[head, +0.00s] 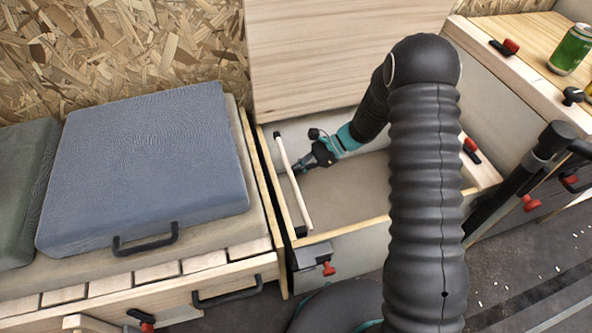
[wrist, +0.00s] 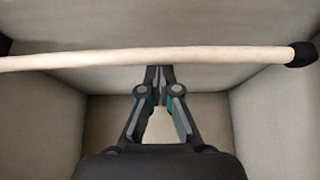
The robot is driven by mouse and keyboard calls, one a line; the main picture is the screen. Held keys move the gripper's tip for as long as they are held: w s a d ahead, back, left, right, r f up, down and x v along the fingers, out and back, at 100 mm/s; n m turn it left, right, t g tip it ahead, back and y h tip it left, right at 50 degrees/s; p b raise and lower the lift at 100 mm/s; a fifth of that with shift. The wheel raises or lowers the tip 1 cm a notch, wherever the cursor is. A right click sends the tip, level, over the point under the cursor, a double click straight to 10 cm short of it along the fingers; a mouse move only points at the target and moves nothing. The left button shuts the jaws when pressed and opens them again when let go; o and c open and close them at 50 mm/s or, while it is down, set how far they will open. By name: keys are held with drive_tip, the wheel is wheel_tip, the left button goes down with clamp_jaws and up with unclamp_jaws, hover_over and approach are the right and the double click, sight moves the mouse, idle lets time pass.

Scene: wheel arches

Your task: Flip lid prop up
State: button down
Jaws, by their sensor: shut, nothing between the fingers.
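The lid prop (head: 291,182) is a pale wooden rod with black ends, lying along the left side of an open box in the head view. In the wrist view the rod (wrist: 200,55) runs across the picture, with a black tip at the right. My gripper (head: 297,172) is inside the box opening, just right of the rod. In the wrist view the closed fingertips (wrist: 159,72) are at the rod's lower edge; I cannot tell if they touch it. Nothing is between them. The raised wooden lid (head: 320,60) stands at the back of the box.
The box (head: 345,240) has a light interior and looks empty. A blue cushion (head: 150,160) lies on the bench at left. A green can (head: 571,50) stands on the counter at upper right. Red-handled latches (head: 326,268) stick out from the fronts.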

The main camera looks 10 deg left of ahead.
drive_tip(key=shift+r+n+t+y, duration=0.3)
drive_tip(key=shift+r, duration=0.45)
wheel_tip(320, 180, up, 10)
drive_tip(key=s+d+n+t+y+b, duration=0.1)
drive_tip(key=s+n+t+y+b, duration=0.1)
drive_tip(key=b, duration=0.3)
drive_tip(key=shift+s+f+n+t, duration=0.25)
drive_tip(key=shift+n+t, duration=0.15)
drive_tip(key=shift+n, duration=0.3)
drive_tip(key=shift+d+r, duration=0.1)
drive_tip(key=shift+d, duration=0.1)
drive_tip(key=v, duration=1.1)
drive_tip(key=shift+d, duration=0.35)
drive_tip(key=shift+w, duration=0.1)
